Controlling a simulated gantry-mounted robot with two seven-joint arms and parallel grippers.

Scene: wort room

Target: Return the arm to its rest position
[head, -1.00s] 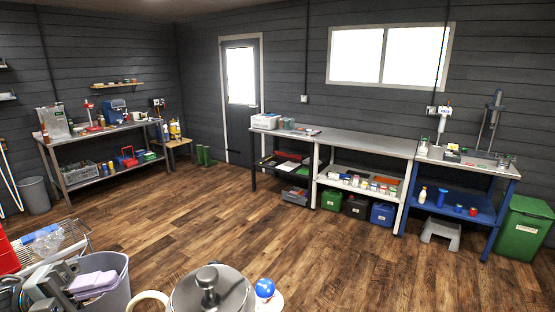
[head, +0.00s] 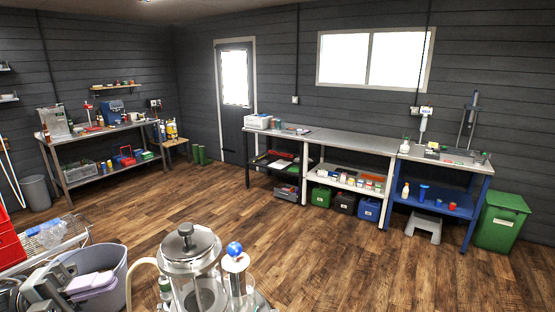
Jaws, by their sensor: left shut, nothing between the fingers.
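My left gripper (head: 58,276) is a grey mechanical shape low at the left edge, in front of the pale lilac tub (head: 121,268). It is shut and holds nothing. Much of my left arm is cut off by the picture's edge. It cannot be told whether the gripper touches the tub. My right gripper is not in view.
A lidded metal and glass vessel (head: 190,257) stands near at bottom centre, beside a blue-balled clear cylinder (head: 235,262). Red drawers (head: 10,243) and a wire rack (head: 72,229) lie at left. Benches line the walls; the wooden floor (head: 320,250) between is clear.

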